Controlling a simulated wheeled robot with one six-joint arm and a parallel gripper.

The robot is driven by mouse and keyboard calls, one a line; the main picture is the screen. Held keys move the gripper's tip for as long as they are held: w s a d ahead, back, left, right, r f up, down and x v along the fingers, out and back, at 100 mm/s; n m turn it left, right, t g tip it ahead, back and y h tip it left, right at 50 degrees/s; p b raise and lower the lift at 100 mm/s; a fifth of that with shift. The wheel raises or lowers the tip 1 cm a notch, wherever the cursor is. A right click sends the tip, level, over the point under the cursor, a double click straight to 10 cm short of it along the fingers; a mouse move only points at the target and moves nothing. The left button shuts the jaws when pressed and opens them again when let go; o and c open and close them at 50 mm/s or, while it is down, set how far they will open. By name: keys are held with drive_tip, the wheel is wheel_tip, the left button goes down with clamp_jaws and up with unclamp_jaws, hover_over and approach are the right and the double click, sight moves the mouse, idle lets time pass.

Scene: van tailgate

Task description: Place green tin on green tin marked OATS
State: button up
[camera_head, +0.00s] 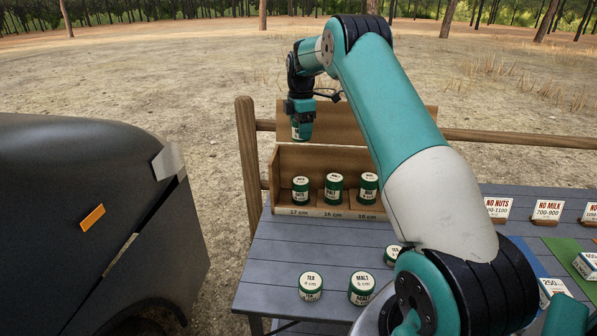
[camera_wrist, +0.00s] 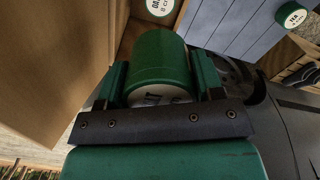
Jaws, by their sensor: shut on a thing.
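My gripper (camera_head: 299,128) is raised above the left end of a wooden box and is shut on a green tin (camera_wrist: 160,55). In the wrist view the tin sits between both fingers; its label is mostly hidden. Three green tins with white labels stand in the box. The left one (camera_head: 300,190), which seems to be marked OATS in small print, stands below my gripper, clearly apart from the held tin. The middle tin (camera_head: 334,188) seems to read MALT. The right tin (camera_head: 368,187) is hard to read. A tin top (camera_wrist: 160,6) shows beyond the held tin.
The wooden box (camera_head: 325,213) has a tall back board and front markings such as 17 cm and 16 cm. Tins marked TEA (camera_head: 311,286) and MALT (camera_head: 362,288) stand on the grey table (camera_head: 265,285). A dark vehicle (camera_head: 80,210) is at left. Signs (camera_head: 547,211) stand at right.

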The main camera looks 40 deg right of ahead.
sight(300, 180)
wheel_tip(300, 180, down, 15)
drive_tip(key=shift+a+r+p, duration=0.1)
drive_tip(key=shift+p, duration=0.8)
drive_tip(key=o, duration=1)
drive_tip(key=shift+c, duration=0.2)
